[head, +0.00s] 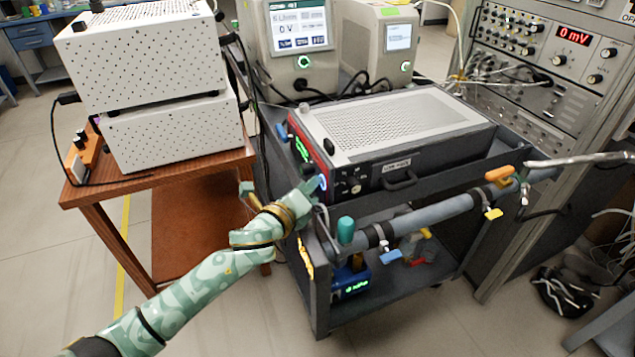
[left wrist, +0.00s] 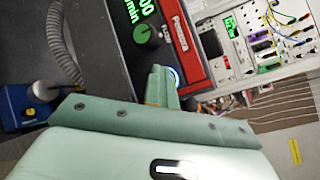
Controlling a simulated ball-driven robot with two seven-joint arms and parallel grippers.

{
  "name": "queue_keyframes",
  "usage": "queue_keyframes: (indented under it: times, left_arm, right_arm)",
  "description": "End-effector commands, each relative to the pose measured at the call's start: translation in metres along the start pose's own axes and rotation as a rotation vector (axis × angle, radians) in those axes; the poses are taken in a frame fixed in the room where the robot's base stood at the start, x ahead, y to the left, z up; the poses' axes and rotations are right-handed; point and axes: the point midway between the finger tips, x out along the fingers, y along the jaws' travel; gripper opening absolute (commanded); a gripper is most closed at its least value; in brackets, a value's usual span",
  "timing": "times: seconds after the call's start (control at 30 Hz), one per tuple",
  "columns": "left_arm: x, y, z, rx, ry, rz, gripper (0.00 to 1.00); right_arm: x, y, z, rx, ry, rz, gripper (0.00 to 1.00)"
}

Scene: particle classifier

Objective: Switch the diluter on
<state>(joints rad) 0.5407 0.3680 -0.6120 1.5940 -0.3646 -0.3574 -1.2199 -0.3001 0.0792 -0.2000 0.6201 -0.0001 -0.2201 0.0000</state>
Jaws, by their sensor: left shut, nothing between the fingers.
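A grey device with a perforated top (head: 410,120), probably the diluter, sits on a dark cart. Its front has a red panel (left wrist: 185,50), a green lit display (left wrist: 138,10) and a green knob (left wrist: 145,33). A round button with a glowing blue-white ring (head: 323,181) is at the panel's near corner; its ring also shows in the left wrist view (left wrist: 174,77). My left gripper (head: 312,187) is shut and empty, its fingertips at the button and partly covering it. I cannot tell whether they touch it. My right gripper is not in view.
A grey pipe (head: 425,215) with coloured valve handles runs along the cart's front, right of my left arm. Two white perforated boxes (head: 170,130) stand on a wooden table at left. Two instruments with screens (head: 300,45) stand behind. An instrument rack (head: 545,80) is at right.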

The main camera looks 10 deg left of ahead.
Motion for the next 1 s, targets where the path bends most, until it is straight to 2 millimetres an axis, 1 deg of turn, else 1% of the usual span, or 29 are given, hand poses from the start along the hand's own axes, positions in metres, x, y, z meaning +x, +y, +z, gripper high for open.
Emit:
queue_keyframes:
  times: [0.03,0.3,0.67,0.77,1.0]
  left_arm:
    - [-0.006,0.004,-0.009,-0.002,0.018,0.005,0.00]
    - [-0.019,0.012,-0.003,0.000,0.017,0.007,0.00]
    - [-0.021,0.013,0.000,0.003,0.012,0.007,0.00]
    - [-0.024,0.015,0.003,0.005,0.010,0.008,0.00]
    - [-0.043,0.023,0.015,0.004,0.008,0.007,0.00]
  right_arm:
    - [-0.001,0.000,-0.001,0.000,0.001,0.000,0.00]
    - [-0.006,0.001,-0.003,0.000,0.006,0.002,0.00]
    - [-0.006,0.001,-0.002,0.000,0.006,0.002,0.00]
    - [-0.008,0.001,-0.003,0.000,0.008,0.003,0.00]
    - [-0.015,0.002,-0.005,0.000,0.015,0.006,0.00]
